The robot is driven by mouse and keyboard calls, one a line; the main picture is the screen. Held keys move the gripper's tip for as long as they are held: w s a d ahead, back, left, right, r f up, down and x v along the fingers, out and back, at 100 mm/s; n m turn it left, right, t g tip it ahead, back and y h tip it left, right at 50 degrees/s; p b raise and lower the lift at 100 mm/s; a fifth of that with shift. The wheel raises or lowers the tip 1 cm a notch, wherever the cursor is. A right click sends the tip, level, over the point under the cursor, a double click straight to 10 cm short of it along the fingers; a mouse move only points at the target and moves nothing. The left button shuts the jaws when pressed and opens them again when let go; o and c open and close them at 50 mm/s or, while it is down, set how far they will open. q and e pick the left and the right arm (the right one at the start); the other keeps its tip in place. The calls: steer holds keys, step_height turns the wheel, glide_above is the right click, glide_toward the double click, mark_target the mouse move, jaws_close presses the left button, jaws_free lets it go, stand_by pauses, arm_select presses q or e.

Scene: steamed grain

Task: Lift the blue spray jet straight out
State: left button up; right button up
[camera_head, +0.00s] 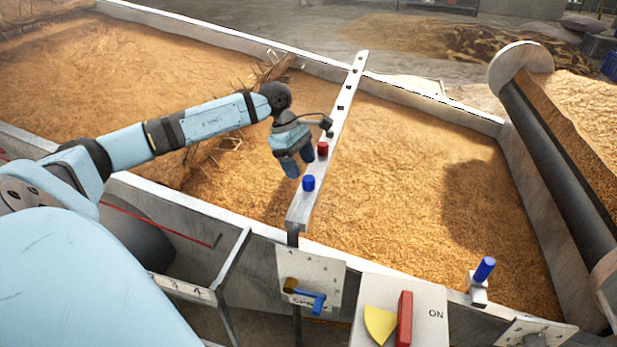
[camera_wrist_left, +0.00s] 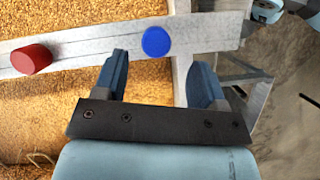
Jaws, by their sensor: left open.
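A blue spray jet (camera_head: 308,183), a short upright cylinder, sits in the near end of a pale metal bar (camera_head: 332,120) that spans the grain bed. In the left wrist view the blue jet (camera_wrist_left: 157,41) shows as a round blue top on the bar (camera_wrist_left: 215,32), just beyond the fingertips and between their lines. My left gripper (camera_head: 299,163) hangs fingers down, open and empty, close to the jet on its far left side in the head view. I see no contact with the jet. My right gripper is not in view.
A red jet (camera_head: 323,149) stands in the same bar, close beside my gripper. Another blue cylinder (camera_head: 485,269) stands on a small bracket at the trough's right front. A panel with a red lever (camera_head: 404,318) and a blue-handled valve (camera_head: 308,298) are at the front. Grain (camera_head: 400,170) fills the trough.

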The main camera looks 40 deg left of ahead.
mark_target(308, 178)
arm_select(q)
steer(key=x, duration=0.3)
steer(key=b+x, duration=0.1)
steer(key=x, duration=0.1)
steer(key=shift+w+d+f, duration=0.15)
steer(key=shift+w+d, duration=0.05)
steer(key=shift+w, duration=0.1)
steer(key=c, duration=1)
step_height(308, 178, up, 20)
steer(key=p, duration=0.3)
